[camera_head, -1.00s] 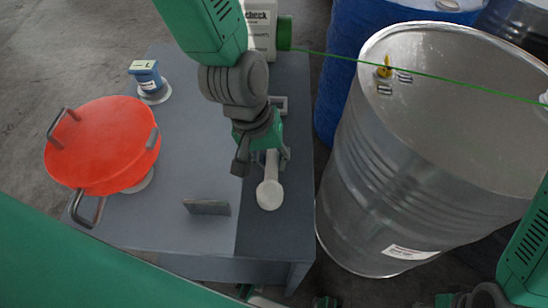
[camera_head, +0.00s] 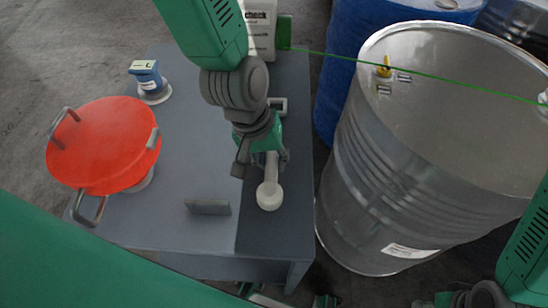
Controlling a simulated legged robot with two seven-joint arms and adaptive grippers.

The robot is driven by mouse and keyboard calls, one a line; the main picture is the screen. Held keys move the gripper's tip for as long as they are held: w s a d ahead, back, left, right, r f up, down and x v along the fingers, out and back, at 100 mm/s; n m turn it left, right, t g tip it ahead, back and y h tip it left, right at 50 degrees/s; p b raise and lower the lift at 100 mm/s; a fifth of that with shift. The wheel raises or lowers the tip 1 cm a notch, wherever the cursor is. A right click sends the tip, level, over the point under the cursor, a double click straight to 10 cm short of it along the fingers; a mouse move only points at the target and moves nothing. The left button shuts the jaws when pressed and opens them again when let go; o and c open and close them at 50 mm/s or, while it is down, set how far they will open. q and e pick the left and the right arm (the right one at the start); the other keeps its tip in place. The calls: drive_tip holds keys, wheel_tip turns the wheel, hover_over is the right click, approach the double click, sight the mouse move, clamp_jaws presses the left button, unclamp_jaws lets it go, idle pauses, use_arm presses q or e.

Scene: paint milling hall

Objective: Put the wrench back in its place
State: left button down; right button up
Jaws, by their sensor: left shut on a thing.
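The wrench (camera_head: 270,194) is a pale grey tool with a rounded near end, over the dark strip along the right side of the grey table (camera_head: 190,130). My left gripper (camera_head: 263,165) reaches down from the top of the view and is shut on the wrench's far part, hiding it. I cannot tell whether the wrench touches the table. A grey bracket-like frame (camera_head: 280,104) shows on the strip behind the gripper, partly covered by my wrist.
A red round lid-like thing with grey handles (camera_head: 104,145) and a blue device (camera_head: 147,75) stand left on the table. A small upright grey plate (camera_head: 207,207) is near the front. A white container (camera_head: 262,28) stands behind. A steel drum (camera_head: 400,170) and blue drum (camera_head: 345,65) stand right.

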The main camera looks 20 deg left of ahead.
use_arm(q)
drive_tip(key=shift+f, duration=0.1)
idle(0.5)
drive_tip(key=shift+f, duration=0.1)
idle(0.4)
drive_tip(key=c, duration=1.5)
unclamp_jaws()
drive_tip(key=shift+c, duration=0.2)
drive_tip(key=shift+a+r, duration=0.1)
drive_tip(key=shift+r, duration=0.2)
drive_tip(key=v, duration=1.1)
drive_tip(key=shift+w+r, duration=0.1)
drive_tip(key=shift+r, duration=0.05)
